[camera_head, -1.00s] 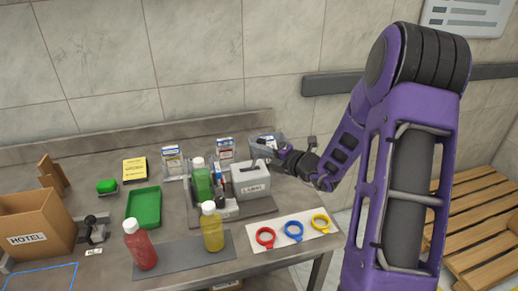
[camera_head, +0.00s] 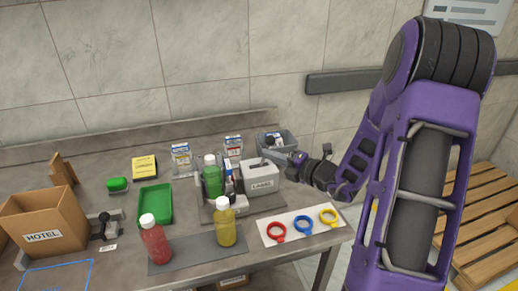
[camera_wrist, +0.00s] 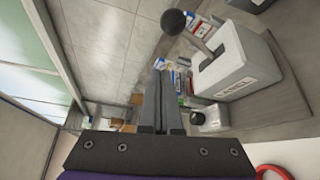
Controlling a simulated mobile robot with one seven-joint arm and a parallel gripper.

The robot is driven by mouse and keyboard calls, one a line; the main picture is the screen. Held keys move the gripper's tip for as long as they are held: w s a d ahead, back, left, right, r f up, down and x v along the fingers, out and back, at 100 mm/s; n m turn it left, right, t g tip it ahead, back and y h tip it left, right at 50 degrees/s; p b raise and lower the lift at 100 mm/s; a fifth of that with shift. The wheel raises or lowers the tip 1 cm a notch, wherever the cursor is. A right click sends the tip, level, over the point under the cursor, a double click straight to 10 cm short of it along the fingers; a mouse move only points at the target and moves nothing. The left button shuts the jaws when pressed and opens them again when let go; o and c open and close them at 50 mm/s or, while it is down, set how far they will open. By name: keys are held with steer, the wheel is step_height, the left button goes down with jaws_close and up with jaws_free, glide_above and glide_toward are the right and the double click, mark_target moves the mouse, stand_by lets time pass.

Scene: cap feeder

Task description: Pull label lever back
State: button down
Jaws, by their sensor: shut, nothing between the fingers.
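The label machine (camera_head: 261,183) is a white-grey box marked LABEL on a dark base at the right of the bench. It also shows in the wrist view (camera_wrist: 238,72). Its lever (camera_wrist: 198,45) has a metal shaft and a black ball knob (camera_wrist: 173,21), and leans up and to the left in the wrist view. In the head view the lever is small and hard to make out. My gripper (camera_head: 293,156) is beside the box's upper right in the head view. In the wrist view its fingers (camera_wrist: 160,75) are together and empty, apart from the knob.
Red, blue and yellow rings lie on a white mat (camera_head: 272,226) in front. A yellow bottle (camera_head: 225,228) and red bottle (camera_head: 155,243) stand at the front.

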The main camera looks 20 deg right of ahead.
steer(key=shift+f+v, duration=0.25)
steer(key=shift+v, duration=0.9)
steer(key=shift+f+v, duration=0.25)
steer(key=shift+v, duration=0.9)
